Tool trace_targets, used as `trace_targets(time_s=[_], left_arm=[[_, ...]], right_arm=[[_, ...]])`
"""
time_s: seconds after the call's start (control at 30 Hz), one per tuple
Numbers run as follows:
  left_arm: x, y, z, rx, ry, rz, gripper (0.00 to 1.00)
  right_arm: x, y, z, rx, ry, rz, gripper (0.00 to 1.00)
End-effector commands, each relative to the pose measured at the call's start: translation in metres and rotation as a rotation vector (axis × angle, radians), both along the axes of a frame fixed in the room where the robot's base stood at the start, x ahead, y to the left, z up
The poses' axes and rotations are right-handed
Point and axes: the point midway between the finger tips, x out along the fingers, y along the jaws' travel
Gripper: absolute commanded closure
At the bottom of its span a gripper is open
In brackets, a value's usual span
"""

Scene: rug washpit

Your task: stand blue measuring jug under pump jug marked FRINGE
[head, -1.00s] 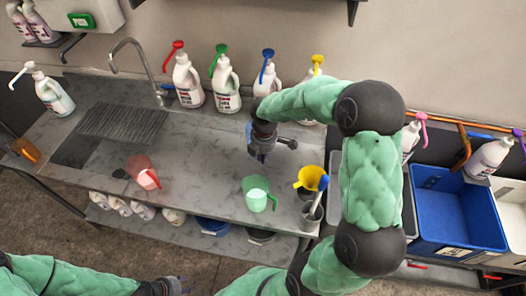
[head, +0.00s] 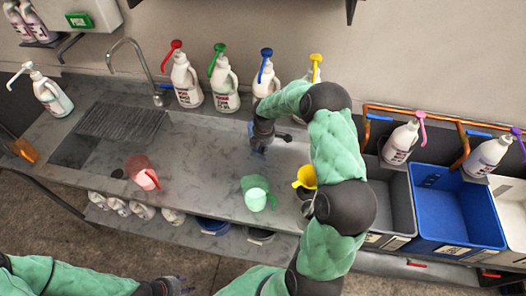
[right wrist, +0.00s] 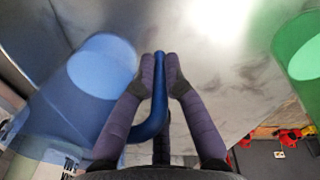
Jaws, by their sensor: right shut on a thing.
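The blue measuring jug (right wrist: 95,85) shows at the left of the right wrist view. My right gripper (right wrist: 160,72) is shut on its blue handle, with a finger on each side. In the head view my right gripper (head: 263,142) is over the counter, in front of the blue-topped pump jug (head: 266,82); it and my arm mostly hide the blue jug. I cannot tell whether the jug touches the counter. The pump jugs' labels are too small to read, so I cannot tell which is FRINGE. My left gripper (head: 176,286) is at the bottom edge, its fingers unclear.
Red-topped (head: 185,82), green-topped (head: 224,85) and yellow-topped (head: 314,70) pump jugs stand along the back. The sink (head: 85,150) is left; a blue bin (head: 455,215) is right.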

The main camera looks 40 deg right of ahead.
Motion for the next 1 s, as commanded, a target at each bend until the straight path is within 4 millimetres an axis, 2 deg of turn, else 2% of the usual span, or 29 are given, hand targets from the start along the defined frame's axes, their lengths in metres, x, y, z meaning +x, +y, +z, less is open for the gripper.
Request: trace_targets(time_s=[0.1, 0.47, 0.5, 0.57, 1.0], left_arm=[[0.0000, 0.0000, 0.0003, 0.000, 0.000, 0.000, 0.60], [0.0000, 0.0000, -0.0022, 0.000, 0.000, 0.000, 0.60], [0.0000, 0.0000, -0.0020, 0.000, 0.000, 0.000, 0.60], [0.0000, 0.0000, -0.0016, 0.000, 0.000, 0.000, 0.60], [0.0001, -0.0001, 0.0013, 0.000, 0.000, 0.000, 0.60]], right_arm=[[0.0007, -0.0007, -0.0125, 0.000, -0.002, -0.001, 1.00], [0.0007, -0.0007, -0.0163, -0.002, -0.003, 0.000, 1.00], [0.0001, -0.0003, -0.0170, -0.001, -0.001, 0.000, 0.82], [0.0001, -0.0002, -0.0164, -0.001, -0.001, 0.000, 0.66], [0.0004, -0.0004, -0.0107, -0.002, -0.003, 0.000, 0.64]])
